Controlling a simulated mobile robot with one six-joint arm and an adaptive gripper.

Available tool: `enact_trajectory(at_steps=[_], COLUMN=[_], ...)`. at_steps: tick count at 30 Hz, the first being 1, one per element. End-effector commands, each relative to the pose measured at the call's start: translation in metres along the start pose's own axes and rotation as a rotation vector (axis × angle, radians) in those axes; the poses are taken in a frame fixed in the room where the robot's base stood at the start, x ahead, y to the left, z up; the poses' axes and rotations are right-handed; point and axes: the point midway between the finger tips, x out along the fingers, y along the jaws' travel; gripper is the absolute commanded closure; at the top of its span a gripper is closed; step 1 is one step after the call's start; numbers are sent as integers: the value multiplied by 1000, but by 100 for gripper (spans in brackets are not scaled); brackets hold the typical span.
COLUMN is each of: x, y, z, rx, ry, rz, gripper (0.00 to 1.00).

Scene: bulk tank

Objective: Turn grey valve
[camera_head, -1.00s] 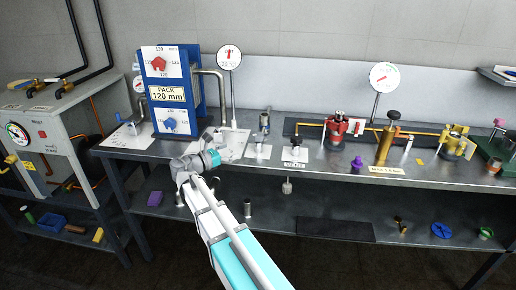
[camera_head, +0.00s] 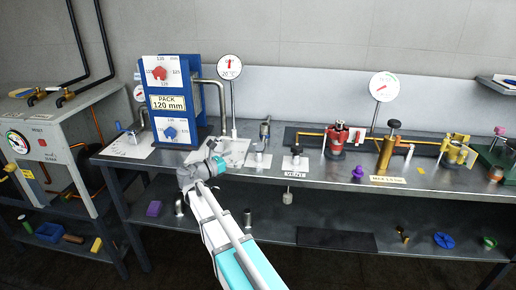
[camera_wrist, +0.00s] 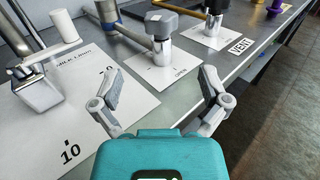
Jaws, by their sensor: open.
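A metal valve with a grey block handle (camera_wrist: 162,22) stands on a white card marked OPEN in the wrist view; in the head view it is the small upright fitting (camera_head: 259,160) right of my gripper. I cannot tell for sure which one is the grey valve. My gripper (camera_wrist: 160,80) is open and empty, its fingers spread above the bench, short of the OPEN card and touching no valve.
A pale lever fitting (camera_wrist: 38,88) stands on a larger card at left in the wrist view. The blue PACK panel (camera_head: 174,100) rises behind my gripper. A red valve (camera_head: 338,138) and brass fittings (camera_head: 388,150) stand farther right. Bench edge and floor lie at right in the wrist view.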

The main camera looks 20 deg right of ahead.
Motion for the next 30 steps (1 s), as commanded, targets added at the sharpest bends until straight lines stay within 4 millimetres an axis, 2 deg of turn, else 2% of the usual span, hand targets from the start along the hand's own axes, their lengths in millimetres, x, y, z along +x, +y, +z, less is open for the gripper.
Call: enact_trajectory(at_steps=[18, 24, 30], x=[88, 106, 112], y=[0, 0, 0], z=[0, 0, 0], rx=[0, 0, 0], ry=[0, 0, 0], rz=[-2, -1, 0], gripper=[5, 5, 5])
